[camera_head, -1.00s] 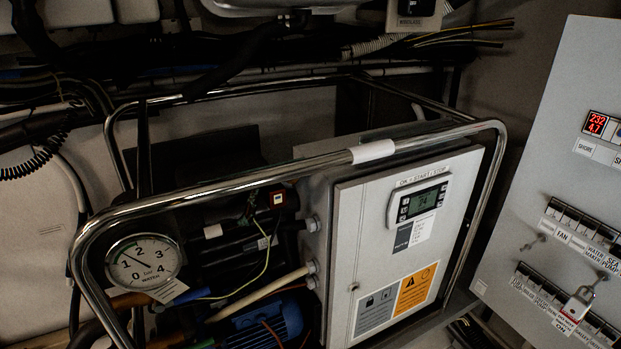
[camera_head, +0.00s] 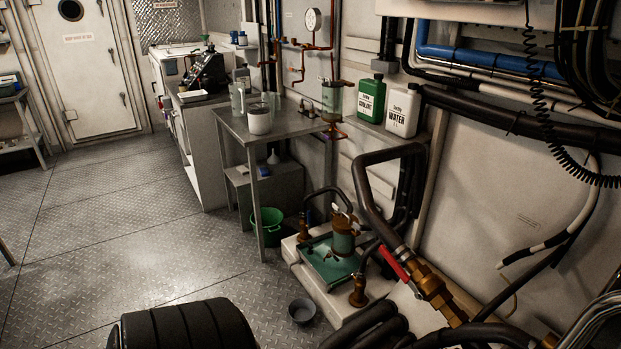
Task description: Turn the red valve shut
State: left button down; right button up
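The red valve lever (camera_head: 393,263) shows in the head view, right of centre and low. It sits on a brass valve body (camera_head: 432,287) in a pipe run that slopes down to the right. The lever points up and to the left, away from the brass body. A black insulated pipe (camera_head: 372,205) rises from the valve and bends over toward the wall. Neither of my grippers is in view.
A green-topped pump unit (camera_head: 331,262) stands on a white base left of the valve. A small grey bowl (camera_head: 302,311) and a green bucket (camera_head: 268,226) stand on the floor. A metal table (camera_head: 235,125) is behind. Open plate floor (camera_head: 100,220) lies left.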

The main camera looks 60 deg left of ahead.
aim_at(382, 250)
jog(key=u, duration=1.25)
jog(key=z, duration=0.65)
jog(key=j+z, duration=1.25)
jog(key=k+j+z, duration=0.15)
jog(key=j+z, duration=0.25)
